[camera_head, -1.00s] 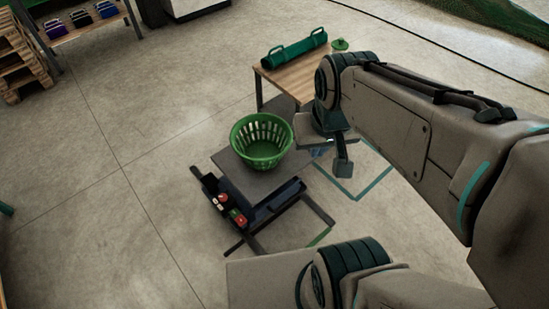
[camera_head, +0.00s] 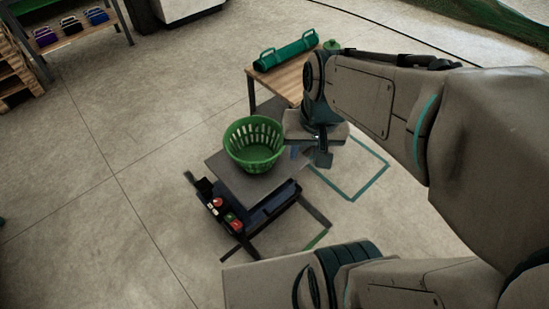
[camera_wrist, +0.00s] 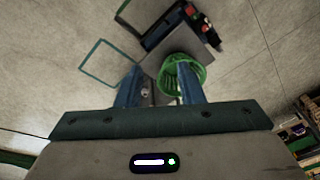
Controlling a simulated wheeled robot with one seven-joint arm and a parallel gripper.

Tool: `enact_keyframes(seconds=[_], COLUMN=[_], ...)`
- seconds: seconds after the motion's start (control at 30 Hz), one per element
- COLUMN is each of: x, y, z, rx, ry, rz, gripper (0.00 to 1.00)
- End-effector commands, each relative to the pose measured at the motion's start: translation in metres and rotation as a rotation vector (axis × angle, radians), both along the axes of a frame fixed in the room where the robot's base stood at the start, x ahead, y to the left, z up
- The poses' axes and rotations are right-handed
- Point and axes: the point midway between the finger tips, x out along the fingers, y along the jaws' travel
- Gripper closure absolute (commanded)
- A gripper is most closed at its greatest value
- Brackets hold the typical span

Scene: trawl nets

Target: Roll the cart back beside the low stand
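A low grey-topped unit (camera_head: 222,172) with a dark blue body stands on the floor at the centre of the head view. Red and green parts show on its front side, and a green slatted basket (camera_head: 254,145) sits on top. A wood-topped table (camera_head: 290,88) stands behind it. I cannot tell which of these is the cart. My gripper (camera_head: 318,152) is just right of the basket in the head view. In the wrist view, the blue fingers of my gripper (camera_wrist: 160,70) are apart with no held object visible; the basket (camera_wrist: 183,72) shows beyond them.
A green roll with handles (camera_head: 288,50) lies on the wood-topped table. A teal rectangle (camera_head: 367,185) marks the floor right of the grey-topped unit. A shelf with coloured cases (camera_head: 72,28) and pallets (camera_head: 18,80) stand upper left. Floor at left is clear.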

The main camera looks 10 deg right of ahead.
Motion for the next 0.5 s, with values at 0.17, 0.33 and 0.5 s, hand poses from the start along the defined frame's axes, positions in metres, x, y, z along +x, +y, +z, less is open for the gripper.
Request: enact_keyframes(seconds=[0.17,0.33,0.5], x=[0.027,0.053,0.079], y=[0.001,0.002,-0.002], z=[-0.061,-0.112,-0.168], rx=[0.132,0.263,0.394], ry=[0.141,0.275,0.408], rz=[-0.238,-0.479,-0.727], gripper=[0.66,0.66,0.66])
